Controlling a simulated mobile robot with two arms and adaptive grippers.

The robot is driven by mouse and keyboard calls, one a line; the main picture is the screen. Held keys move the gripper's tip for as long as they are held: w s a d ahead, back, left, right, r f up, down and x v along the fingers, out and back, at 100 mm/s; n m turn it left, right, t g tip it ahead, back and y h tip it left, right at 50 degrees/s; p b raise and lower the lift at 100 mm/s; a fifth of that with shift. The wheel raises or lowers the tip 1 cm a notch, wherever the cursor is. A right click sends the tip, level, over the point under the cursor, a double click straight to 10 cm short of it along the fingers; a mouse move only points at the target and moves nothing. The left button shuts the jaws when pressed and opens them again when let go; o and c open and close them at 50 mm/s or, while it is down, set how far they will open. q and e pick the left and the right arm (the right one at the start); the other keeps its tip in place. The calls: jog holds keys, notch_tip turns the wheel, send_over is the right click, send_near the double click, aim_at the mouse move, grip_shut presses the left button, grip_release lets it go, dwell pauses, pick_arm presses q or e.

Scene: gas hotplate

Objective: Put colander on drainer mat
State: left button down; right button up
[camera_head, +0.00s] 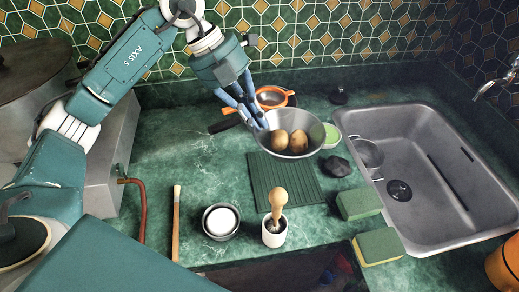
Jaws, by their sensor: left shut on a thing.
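A grey metal colander (297,153) with two brown round items (289,139) in it is at the middle of the counter. My left gripper (257,122) reaches down from the upper left and is shut on the colander's left rim. My right gripper is not in view.
An orange-rimmed strainer (286,94) is behind the colander. A green-filled bowl (331,135) and a dark stone-like item (336,167) lie to its right. A mortar with pestle (274,232), a white-topped bowl (221,222) and sponges (360,203) are in front. The sink (470,235) is right.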

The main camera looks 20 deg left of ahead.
pick_arm(q)
notch_tip(320, 180, down, 10)
jog(key=shift+r, duration=0.15)
jog(key=shift+w+f, duration=0.1)
jog(key=shift+f, duration=0.1)
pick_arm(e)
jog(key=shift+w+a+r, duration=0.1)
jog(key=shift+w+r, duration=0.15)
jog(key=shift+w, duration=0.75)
pick_arm(q)
jog(key=shift+f, duration=0.1)
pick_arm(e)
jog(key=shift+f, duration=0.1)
pick_arm(q)
jog(key=c, duration=1.9)
grip_release()
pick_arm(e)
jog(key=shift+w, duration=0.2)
